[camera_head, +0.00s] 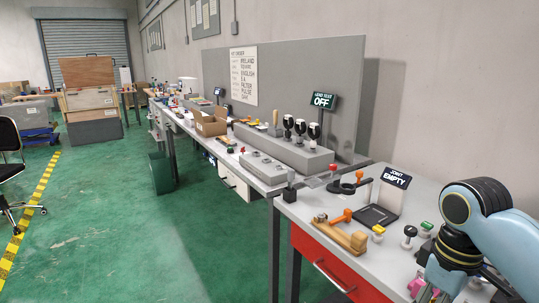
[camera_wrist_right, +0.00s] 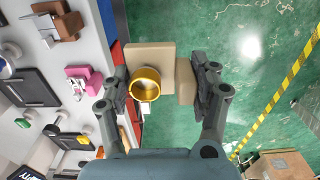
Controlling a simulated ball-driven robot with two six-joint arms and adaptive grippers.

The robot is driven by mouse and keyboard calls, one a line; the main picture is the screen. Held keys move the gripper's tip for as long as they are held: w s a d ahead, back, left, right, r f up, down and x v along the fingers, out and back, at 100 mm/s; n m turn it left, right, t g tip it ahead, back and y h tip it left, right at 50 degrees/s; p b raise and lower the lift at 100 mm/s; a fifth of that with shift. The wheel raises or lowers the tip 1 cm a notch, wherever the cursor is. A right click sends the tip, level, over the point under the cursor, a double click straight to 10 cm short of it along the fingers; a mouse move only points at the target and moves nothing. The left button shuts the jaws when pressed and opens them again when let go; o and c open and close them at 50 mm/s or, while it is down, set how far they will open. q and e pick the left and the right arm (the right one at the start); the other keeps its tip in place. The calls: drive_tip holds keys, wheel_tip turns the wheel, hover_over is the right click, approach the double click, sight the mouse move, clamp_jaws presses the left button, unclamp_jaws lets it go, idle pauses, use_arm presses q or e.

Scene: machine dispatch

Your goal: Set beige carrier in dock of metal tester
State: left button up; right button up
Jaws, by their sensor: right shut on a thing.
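In the right wrist view, my right gripper (camera_wrist_right: 160,95) is shut on the beige carrier (camera_wrist_right: 149,56), a blocky piece that carries a gold-coloured ring or cup (camera_wrist_right: 150,87). The carrier is held over the green floor, beside the bench edge. A black dock tray (camera_head: 376,216) lies empty on the near bench, in front of a sign reading EMPTY (camera_head: 396,177). I cannot tell whether this is the metal tester's dock. My left gripper is out of view.
An orange-handled wooden piece (camera_head: 342,235) lies at the near bench's front edge. A black ring holder (camera_head: 348,186) stands behind it. A pink part (camera_wrist_right: 84,79) lies on the bench near the gripper. A grey box with black-topped knobs (camera_head: 284,148) stands farther back.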

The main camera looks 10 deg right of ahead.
drive_tip(key=f+b, duration=0.1)
drive_tip(key=f, duration=0.1)
drive_tip(key=shift+w+d+f+b, duration=0.2)
drive_tip(key=shift+f+b, duration=0.1)
drive_tip(key=shift+b, duration=0.1)
use_arm(q)
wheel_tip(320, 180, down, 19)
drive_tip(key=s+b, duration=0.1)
drive_tip(key=b, duration=1.5)
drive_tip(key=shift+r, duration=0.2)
use_arm(e)
wheel_tip(320, 180, down, 17)
drive_tip(key=shift+s+r, duration=0.2)
drive_tip(key=shift+s, duration=0.15)
drive_tip(key=shift+a, duration=0.1)
